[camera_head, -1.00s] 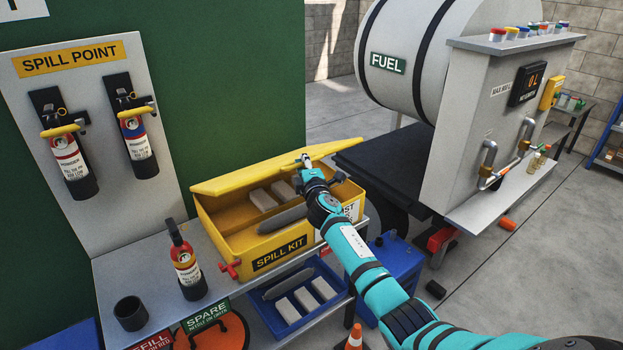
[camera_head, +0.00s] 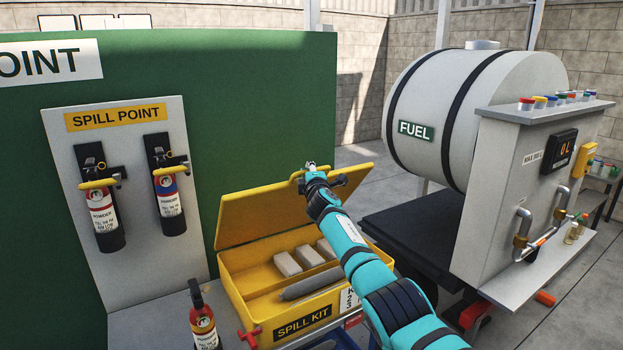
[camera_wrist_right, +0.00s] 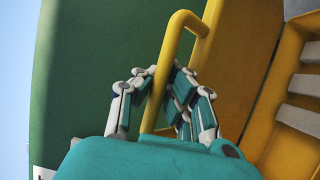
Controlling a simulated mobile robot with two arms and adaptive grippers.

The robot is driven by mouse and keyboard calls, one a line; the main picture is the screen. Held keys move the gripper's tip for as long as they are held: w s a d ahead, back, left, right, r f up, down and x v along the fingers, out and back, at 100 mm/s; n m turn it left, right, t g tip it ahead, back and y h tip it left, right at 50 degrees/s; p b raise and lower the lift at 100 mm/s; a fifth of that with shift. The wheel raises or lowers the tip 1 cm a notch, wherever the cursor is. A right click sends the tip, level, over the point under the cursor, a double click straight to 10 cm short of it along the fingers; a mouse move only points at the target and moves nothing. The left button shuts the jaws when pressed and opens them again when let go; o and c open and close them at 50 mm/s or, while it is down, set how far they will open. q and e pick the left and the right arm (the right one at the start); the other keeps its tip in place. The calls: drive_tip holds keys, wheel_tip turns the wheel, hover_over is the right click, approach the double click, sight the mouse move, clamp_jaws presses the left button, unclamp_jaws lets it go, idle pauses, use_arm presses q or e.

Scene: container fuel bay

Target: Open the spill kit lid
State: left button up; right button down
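The yellow spill kit (camera_head: 232,285) stands on the bench with its lid (camera_head: 252,215) raised steeply, hinged along the back edge. Pale blocks and a long grey roll show inside. My right gripper (camera_head: 312,172) is at the lid's upper edge. In the right wrist view the lid's yellow bar handle (camera_wrist_right: 184,42) runs between the fingers of my right gripper (camera_wrist_right: 164,76), which are closed in around it. Part of the lid is hidden behind my right arm in the head view. My left gripper is not in view.
Two extinguishers (camera_head: 101,212) hang on the spill point board, and another (camera_head: 203,322) stands left of the kit. The fuel tank (camera_head: 420,95) and its grey dispenser panel (camera_head: 500,215) stand to the right. A green wall (camera_head: 260,95) rises behind the lid.

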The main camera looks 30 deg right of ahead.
drive_tip(key=shift+r, duration=0.25)
drive_tip(key=c, duration=1.3)
unclamp_jaws()
drive_tip(key=shift+s, duration=0.2)
drive_tip(key=shift+c, duration=0.2)
drive_tip(key=shift+w+f, duration=0.1)
drive_tip(key=v, duration=1.2)
drive_tip(key=shift+c, duration=0.2)
